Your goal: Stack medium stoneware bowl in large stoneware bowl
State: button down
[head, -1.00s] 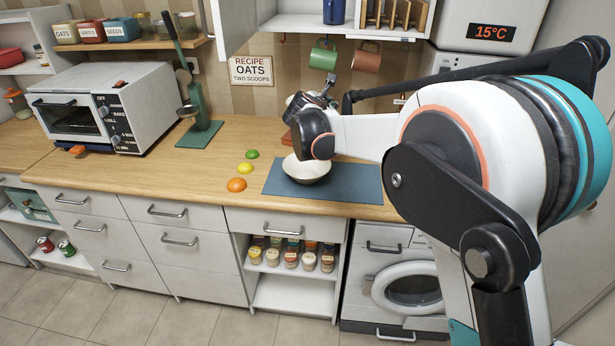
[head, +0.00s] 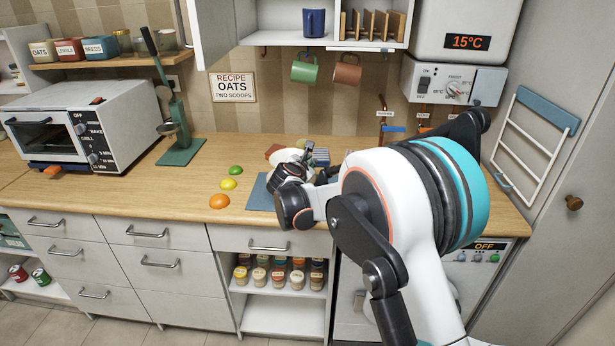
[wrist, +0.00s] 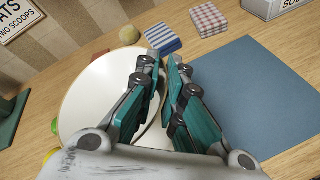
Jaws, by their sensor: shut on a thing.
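A cream stoneware bowl (wrist: 95,95) with a thin dark rim fills the left of the wrist view, its hollow side facing me. My gripper (wrist: 160,62) is shut on the bowl's right rim, one teal finger each side. In the head view my gripper (head: 312,155) is over the blue mat, and a cream patch of a bowl (head: 288,156) shows just behind it. My arm hides most of the bowl there. A paler surface lies beneath the left finger; I cannot tell whether it is a second bowl, nor which size is held.
The blue mat (wrist: 260,90) is bare on the right in the wrist view. Folded striped (wrist: 162,38) and checked (wrist: 208,18) cloths lie behind. An orange (head: 219,202), a lemon (head: 228,184) and a lime (head: 235,170) sit left of the mat. Mugs hang above.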

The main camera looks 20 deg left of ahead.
jog(key=shift+f+b, duration=0.5)
jog(key=shift+f, duration=1.45)
jog(key=shift+f+b, duration=0.35)
jog(key=shift+f, duration=0.1)
jog(key=shift+f, duration=0.2)
jog(key=c, duration=2)
grip_release()
jog(key=shift+o, duration=0.2)
jog(key=shift+r, duration=0.15)
